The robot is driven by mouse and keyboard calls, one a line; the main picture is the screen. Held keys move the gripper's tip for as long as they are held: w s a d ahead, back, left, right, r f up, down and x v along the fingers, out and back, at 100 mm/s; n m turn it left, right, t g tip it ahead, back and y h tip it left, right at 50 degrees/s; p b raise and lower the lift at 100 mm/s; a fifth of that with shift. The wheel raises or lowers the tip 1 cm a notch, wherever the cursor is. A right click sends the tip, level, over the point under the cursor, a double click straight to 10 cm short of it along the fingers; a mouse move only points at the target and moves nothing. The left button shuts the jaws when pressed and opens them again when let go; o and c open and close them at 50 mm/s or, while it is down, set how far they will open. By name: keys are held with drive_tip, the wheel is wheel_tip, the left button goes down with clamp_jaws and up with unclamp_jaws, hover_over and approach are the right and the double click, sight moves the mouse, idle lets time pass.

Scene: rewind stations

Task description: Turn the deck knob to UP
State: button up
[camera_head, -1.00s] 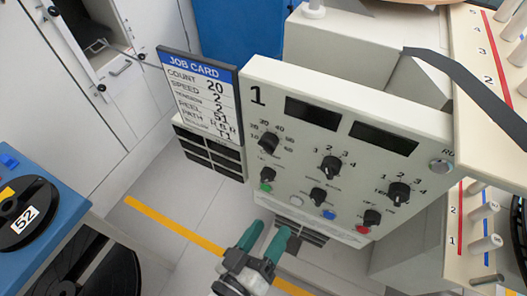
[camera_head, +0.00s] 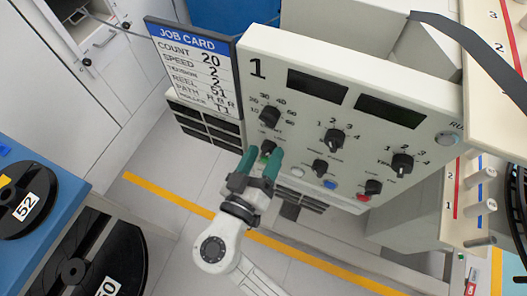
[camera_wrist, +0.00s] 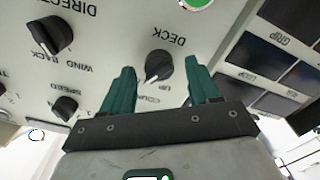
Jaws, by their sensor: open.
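The deck knob (camera_wrist: 158,66) is black and sits on the cream panel under the upside-down DECK label in the wrist view. Its pale pointer line aims down-left, to the left of the UP mark (camera_wrist: 166,88). My gripper (camera_wrist: 158,70) is open, with its two green fingers on either side of the knob. There is a gap at the left finger; the right finger is very near the knob, and contact cannot be told. In the head view my gripper (camera_head: 263,156) is at the panel's lower left, and its fingers partly cover the deck knob (camera_head: 268,146).
The direction knob (camera_wrist: 50,36) and speed knob (camera_wrist: 65,106) are nearby. The job card (camera_head: 193,70) stands left of the panel (camera_head: 310,60). A blue cart (camera_head: 60,165) with reels is at the left.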

drive_tip(key=shift+w+d, duration=0.15)
drive_tip(key=shift+w, duration=0.15)
drive_tip(key=shift+c, duration=0.3)
drive_tip(key=c, duration=0.9)
drive_tip(key=shift+c, duration=0.2)
drive_tip(key=shift+n, duration=1.5)
drive_tip(key=n, duration=0.3)
drive_tip(key=shift+n+p, duration=0.3)
drive_tip(key=n+p, duration=0.1)
drive_tip(key=n, duration=0.4)
drive_tip(key=shift+f+p, duration=0.1)
drive_tip(key=shift+p, duration=0.3)
drive_tip(key=shift+n, duration=0.3)
